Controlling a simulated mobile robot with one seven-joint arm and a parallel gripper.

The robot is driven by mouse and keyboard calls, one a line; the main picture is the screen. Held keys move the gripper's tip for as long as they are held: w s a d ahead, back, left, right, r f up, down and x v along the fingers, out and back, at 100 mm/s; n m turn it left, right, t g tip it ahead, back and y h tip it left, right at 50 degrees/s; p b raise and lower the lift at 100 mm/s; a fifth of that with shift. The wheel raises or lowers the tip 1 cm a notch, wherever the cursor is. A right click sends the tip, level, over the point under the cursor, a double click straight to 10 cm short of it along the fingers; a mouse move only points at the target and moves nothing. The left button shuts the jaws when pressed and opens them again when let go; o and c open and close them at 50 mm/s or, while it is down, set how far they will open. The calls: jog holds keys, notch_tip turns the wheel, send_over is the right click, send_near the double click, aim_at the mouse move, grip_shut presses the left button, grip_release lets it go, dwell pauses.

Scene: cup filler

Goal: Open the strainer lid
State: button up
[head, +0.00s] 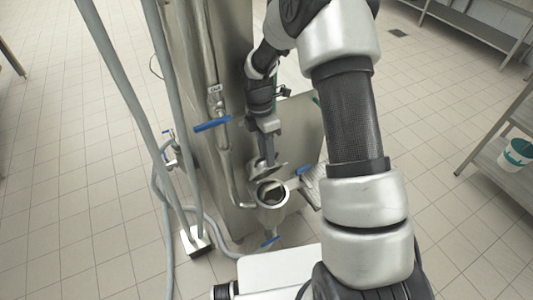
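The strainer (271,196) is a round metal cup at the lower middle of the head view, beside the steel machine. Its round mouth shows a dark inside. The metal lid (262,172) stands tilted up at the far rim of the mouth, so the strainer is at least partly open. My gripper (267,153) points down from above, right over the lid, and its tips seem to be at or very near the lid's upper part. The fingers are too small to tell whether they are open, shut or holding the lid.
The tall steel cabinet (228,70) stands close behind and left of the strainer. Blue valve handles (212,125) stick out nearby, with pipes and hoses at left. A shelf with a white and green bucket (515,155) is at far right. The tiled floor is mostly clear.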

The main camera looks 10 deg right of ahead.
jog(key=s+v, duration=0.1)
jog(key=v, duration=0.8)
jog(key=shift+s+d+r+p, duration=0.3)
jog(key=shift+s+r+p, duration=0.05)
jog(key=shift+r, duration=0.2)
